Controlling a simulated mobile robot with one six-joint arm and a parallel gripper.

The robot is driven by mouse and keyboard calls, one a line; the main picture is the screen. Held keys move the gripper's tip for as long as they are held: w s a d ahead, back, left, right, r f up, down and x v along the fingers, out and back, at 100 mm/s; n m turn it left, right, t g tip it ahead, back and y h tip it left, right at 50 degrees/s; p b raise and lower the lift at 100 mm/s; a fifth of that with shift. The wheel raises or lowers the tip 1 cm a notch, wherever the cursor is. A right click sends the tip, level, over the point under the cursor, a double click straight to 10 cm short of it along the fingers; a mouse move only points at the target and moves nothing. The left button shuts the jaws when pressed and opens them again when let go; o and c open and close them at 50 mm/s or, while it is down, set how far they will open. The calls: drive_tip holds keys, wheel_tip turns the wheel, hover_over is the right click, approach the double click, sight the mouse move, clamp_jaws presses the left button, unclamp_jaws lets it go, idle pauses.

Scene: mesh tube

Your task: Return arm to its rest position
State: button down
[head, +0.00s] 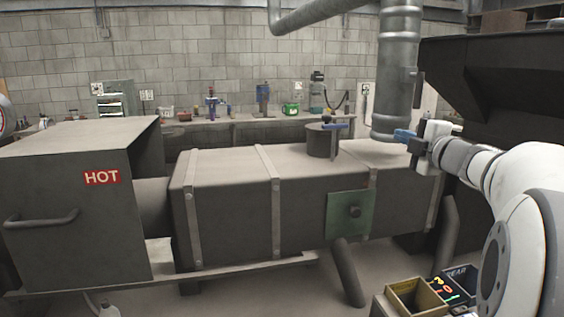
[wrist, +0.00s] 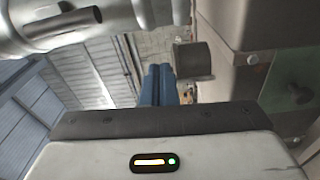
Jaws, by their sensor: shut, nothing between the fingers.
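My gripper (head: 403,136) is at the right of the head view, at the end of my white arm. Its blue fingers are together with nothing between them, just in front of the vertical grey pipe. In the wrist view the blue fingers (wrist: 157,84) also show closed. The long grey duct box (head: 230,205) lies below and to the left of my gripper. A round stub with a blue handle (head: 335,126) stands on its top, left of my gripper and apart from it.
A grey vertical pipe (head: 399,70) hangs close to my gripper. A dark hopper (head: 500,90) is behind my arm. A box marked HOT (head: 70,220) is at the left. A green plate (head: 350,214) is on the duct's front. An open bin (head: 397,302) stands below my arm.

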drive_tip(key=s+a+f+m+g+h, duration=0.1)
drive_tip(key=s+a+f+m+g, duration=0.4)
drive_tip(key=s+f, duration=0.4)
drive_tip(key=s+a+f+m+g+h+p, duration=0.1)
drive_tip(key=s+a+f+m+g, duration=0.4)
drive_tip(key=s+a+f+m, duration=0.2)
drive_tip(key=s+a+f+m+g+h+p, duration=0.1)
drive_tip(key=s+a+f+m+g, duration=0.4)
drive_tip(key=s+f, duration=0.7)
drive_tip(key=s+a+m+h, duration=0.1)
drive_tip(key=m, duration=0.1)
drive_tip(key=shift+s+a+m, duration=0.15)
drive_tip(key=shift+a+m, duration=0.15)
drive_tip(key=shift+a, duration=0.1)
drive_tip(key=c, duration=2.2)
unclamp_jaws()
